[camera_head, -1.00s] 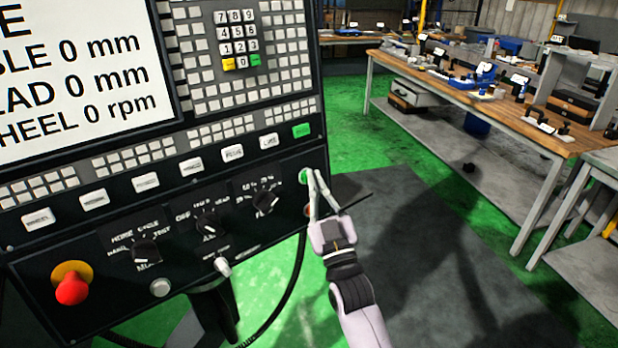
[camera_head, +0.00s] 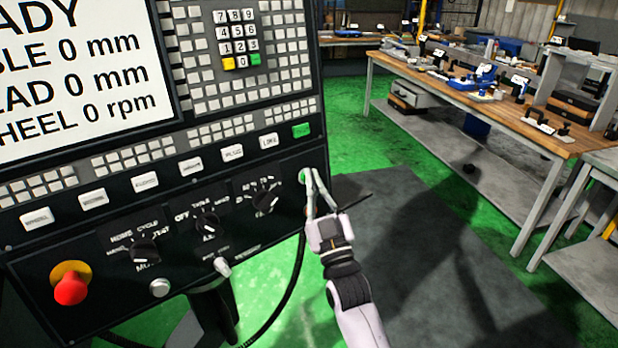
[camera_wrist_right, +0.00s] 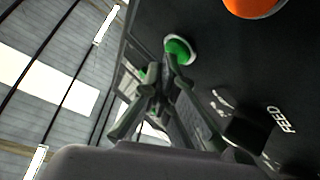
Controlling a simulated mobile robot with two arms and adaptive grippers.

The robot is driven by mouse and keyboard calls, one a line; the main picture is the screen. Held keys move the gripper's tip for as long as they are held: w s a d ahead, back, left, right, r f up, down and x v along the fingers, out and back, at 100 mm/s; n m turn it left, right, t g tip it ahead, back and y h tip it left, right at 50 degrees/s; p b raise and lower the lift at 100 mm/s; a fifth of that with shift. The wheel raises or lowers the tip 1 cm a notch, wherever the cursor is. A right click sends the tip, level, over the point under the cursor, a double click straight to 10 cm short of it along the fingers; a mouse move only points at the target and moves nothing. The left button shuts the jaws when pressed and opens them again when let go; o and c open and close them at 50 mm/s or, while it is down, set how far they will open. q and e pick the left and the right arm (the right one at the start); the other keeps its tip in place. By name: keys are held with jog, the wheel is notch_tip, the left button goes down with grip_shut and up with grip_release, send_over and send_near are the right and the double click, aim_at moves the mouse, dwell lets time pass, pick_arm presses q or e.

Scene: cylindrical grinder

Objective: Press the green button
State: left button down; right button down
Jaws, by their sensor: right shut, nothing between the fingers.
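The round green button (camera_head: 303,176) is at the right edge of the black control panel (camera_head: 110,262). My right gripper (camera_head: 310,172) is shut and empty, with its fingertips at the button; they partly cover it. In the right wrist view the green button (camera_wrist_right: 178,46) sits in a pale ring, and the fingertips (camera_wrist_right: 170,62) overlap its lower edge. They look to be touching it, but how far it is pushed in cannot be told. My left gripper is not in view.
An orange button (camera_wrist_right: 252,4) is close to the green one. A cable hangs below. A wooden workbench (camera_head: 480,100) stands at right, with open floor between.

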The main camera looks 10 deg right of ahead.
jog(key=shift+s+d+r+p, duration=0.1)
jog(key=shift+s+d+p, duration=0.15)
jog(key=shift+s, duration=0.15)
jog(key=shift+s+d+p, duration=0.1)
jog(key=shift+s+p, duration=0.15)
jog(key=shift+s, duration=0.1)
jog(key=s+p, duration=0.1)
jog(key=s+d, duration=0.1)
jog(key=s, duration=0.1)
jog(key=s+d+r+p, duration=0.1)
jog(key=shift+s+p, duration=0.2)
jog(key=shift+p, duration=0.1)
dwell(0.4)
